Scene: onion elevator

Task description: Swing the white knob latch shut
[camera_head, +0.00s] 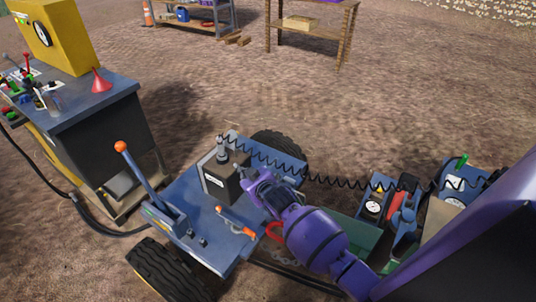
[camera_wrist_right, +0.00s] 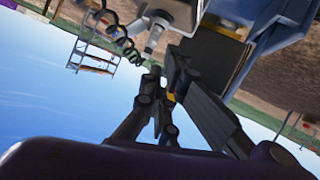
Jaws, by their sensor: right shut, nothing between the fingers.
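I cannot make out a white knob latch for certain in either view. A dark box (camera_head: 220,184) with a white label stands on the blue cart deck (camera_head: 186,192). A grey cylindrical fitting (camera_head: 223,150) rises at its back, with a black coiled cable running right. My right gripper (camera_head: 253,182) is beside the box's right side, shut and empty; whether it touches is unclear. In the wrist view its fingers (camera_wrist_right: 168,78) are together, below a pale housing (camera_wrist_right: 178,10) and a grey cylindrical fitting (camera_wrist_right: 155,35). My left gripper is not in view.
An orange-knobbed lever (camera_head: 139,174) and an orange-ended handle (camera_head: 236,221) are on the cart. A control cabinet (camera_head: 100,135) stands left. Gauges (camera_head: 374,207) and a green tray (camera_head: 352,232) lie right. Open dirt ground (camera_head: 300,105) is behind the cart.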

